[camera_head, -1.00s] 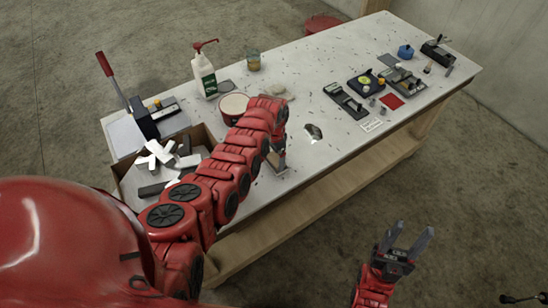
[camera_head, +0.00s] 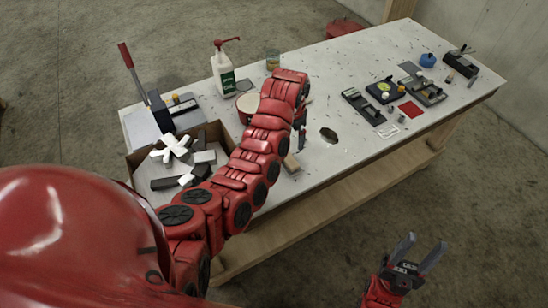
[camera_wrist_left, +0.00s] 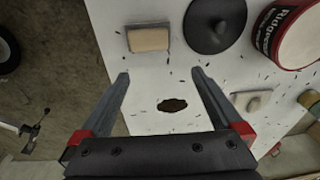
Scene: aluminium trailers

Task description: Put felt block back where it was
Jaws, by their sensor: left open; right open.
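A small tan-topped block with a grey edge, likely the felt block (camera_head: 291,163), lies on the white table (camera_head: 330,75) near its front edge. It also shows in the left wrist view (camera_wrist_left: 148,38), flat on the table, beyond the left fingertip. My left gripper (camera_head: 301,136) is over the table just behind the block, partly hidden by its own arm. In the left wrist view the left gripper (camera_wrist_left: 161,74) is open, with nothing between its fingers. My right gripper (camera_head: 423,244) is open and empty, in front of the table, over the floor.
A box (camera_head: 222,132) of white and dark pieces stands at the table's left, by a red-handled tool (camera_head: 159,110). A pump bottle (camera_head: 223,75) and a jar (camera_head: 272,60) stand behind. A red-white tin (camera_wrist_left: 290,35) is near the arm. A dark patch (camera_head: 329,135) marks the table.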

